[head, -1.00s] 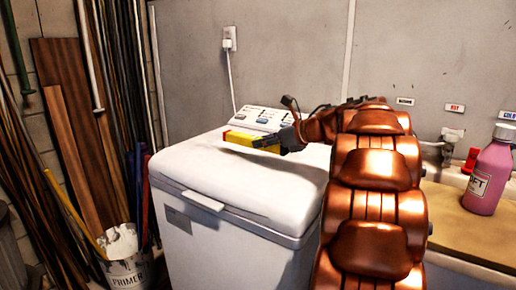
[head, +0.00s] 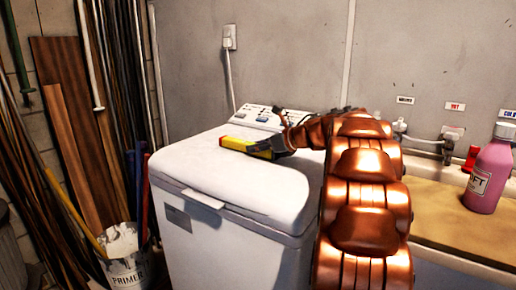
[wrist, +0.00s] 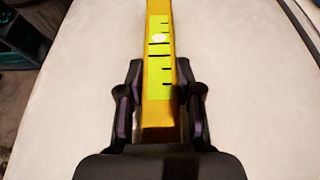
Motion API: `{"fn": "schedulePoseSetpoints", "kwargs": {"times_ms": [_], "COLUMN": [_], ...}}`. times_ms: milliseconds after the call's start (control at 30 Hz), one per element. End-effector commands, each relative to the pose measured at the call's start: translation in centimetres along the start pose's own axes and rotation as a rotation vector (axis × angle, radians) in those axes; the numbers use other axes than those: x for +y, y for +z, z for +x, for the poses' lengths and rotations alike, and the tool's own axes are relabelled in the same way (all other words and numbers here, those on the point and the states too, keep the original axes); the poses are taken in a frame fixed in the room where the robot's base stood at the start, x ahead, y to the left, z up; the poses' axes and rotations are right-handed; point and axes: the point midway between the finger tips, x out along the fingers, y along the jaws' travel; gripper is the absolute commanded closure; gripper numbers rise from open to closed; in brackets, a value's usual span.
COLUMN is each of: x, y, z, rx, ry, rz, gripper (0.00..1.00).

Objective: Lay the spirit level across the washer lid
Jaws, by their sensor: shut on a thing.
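The yellow spirit level (head: 234,144) is at the back part of the white washer lid (head: 235,185). My gripper (head: 262,150) is shut on it near its right end. In the wrist view the level (wrist: 159,70) runs up the picture from between the two dark fingers of my gripper (wrist: 160,115), with its green-yellow vial and black marks facing up. The pale lid (wrist: 70,100) spreads under it. I cannot tell whether the level touches the lid. The far end of the level is cut off in the wrist view.
The washer's control panel (head: 263,117) rises behind the lid. A pink bottle (head: 489,175) stands on the counter (head: 450,220) at right. A primer bucket (head: 125,262) and leaning boards stand at left. The front of the lid is clear.

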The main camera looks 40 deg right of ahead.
Motion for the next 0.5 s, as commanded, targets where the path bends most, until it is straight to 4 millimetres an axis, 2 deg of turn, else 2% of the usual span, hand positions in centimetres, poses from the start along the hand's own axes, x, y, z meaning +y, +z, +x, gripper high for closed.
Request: {"fn": "schedulePoseSetpoints", "kwargs": {"times_ms": [400,433,500], "x": [-0.02,-0.01,-0.02], "y": [-0.36,-0.25,-0.23], "z": [0.13,0.09,0.07], "rx": [-0.001,0.000,0.000], "ry": [-0.002,-0.001,-0.001], "rz": [0.000,0.000,0.000], "gripper": [1.00,0.62,0.55]}}
